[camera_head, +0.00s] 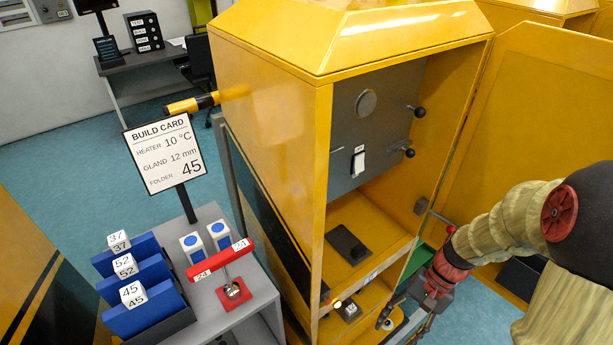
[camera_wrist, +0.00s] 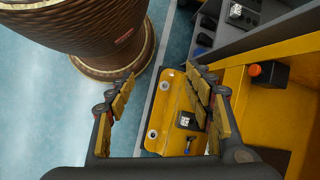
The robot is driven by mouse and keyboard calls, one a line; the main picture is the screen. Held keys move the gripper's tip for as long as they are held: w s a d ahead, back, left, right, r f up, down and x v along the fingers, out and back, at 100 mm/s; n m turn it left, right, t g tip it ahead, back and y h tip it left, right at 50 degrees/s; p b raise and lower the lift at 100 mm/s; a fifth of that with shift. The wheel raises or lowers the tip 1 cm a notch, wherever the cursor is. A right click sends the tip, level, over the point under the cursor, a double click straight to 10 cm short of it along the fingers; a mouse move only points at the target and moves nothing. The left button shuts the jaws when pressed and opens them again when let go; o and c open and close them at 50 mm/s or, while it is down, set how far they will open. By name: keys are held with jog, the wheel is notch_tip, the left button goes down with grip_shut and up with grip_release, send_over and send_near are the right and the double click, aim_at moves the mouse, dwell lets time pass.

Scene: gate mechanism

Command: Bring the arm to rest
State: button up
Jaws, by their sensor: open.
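My arm reaches in from the right in the head view, and my gripper (camera_head: 408,309) is low in front of the open yellow cabinet (camera_head: 268,148). In the wrist view my gripper (camera_wrist: 164,98) is open, its fingers spread apart, with nothing between them. Beyond the fingers lies a yellow panel (camera_wrist: 176,108) with round fittings and a small dark block. I cannot tell from the pictures whether the fingers touch any part of the cabinet.
The cabinet holds a grey panel (camera_head: 372,115) with two black-knobbed levers. Its open yellow door (camera_head: 540,110) stands behind my arm. A grey side table (camera_head: 222,300) at left carries blue folders (camera_head: 145,312) and a red-handled item (camera_head: 220,260). Blue floor is free at far left.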

jog(key=s+a+r+n+t+h+p, duration=0.1)
jog(key=s+r+n+t+h+p, duration=0.1)
jog(key=r, duration=1.2)
jog(key=s+a+r+n+t+h+p, duration=0.1)
jog(key=r+n+t, duration=0.4)
jog(key=r, duration=1)
jog(key=shift+s+a+t+h+p, duration=0.35)
jog(key=shift+s+a+t+h, duration=0.15)
jog(key=shift+a+t+h, duration=0.35)
jog(key=shift+r, duration=0.1)
jog(key=shift+c, duration=0.4)
